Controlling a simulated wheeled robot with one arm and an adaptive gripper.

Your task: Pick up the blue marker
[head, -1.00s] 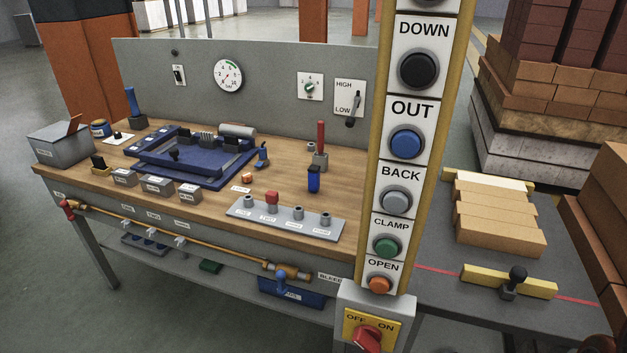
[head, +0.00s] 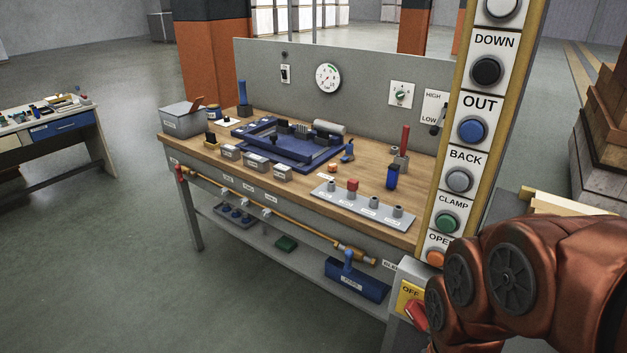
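A small upright dark blue object (head: 392,177) stands on the right part of the wooden bench top (head: 374,158), behind the grey peg strip. It may be the blue marker, but it is too small to be sure. A smaller blue item (head: 347,152) sits to its left, near the blue frame fixture, and its kind is unclear. My gripper is not in view. Reddish-brown links of my arm fill the lower right corner, well in front of the bench.
A tall button post (head: 455,185) stands at the bench's right end and hides part of it. A grey strip (head: 362,204) with pegs lies along the front edge. A second table (head: 97,133) is at far left. The floor between is clear.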

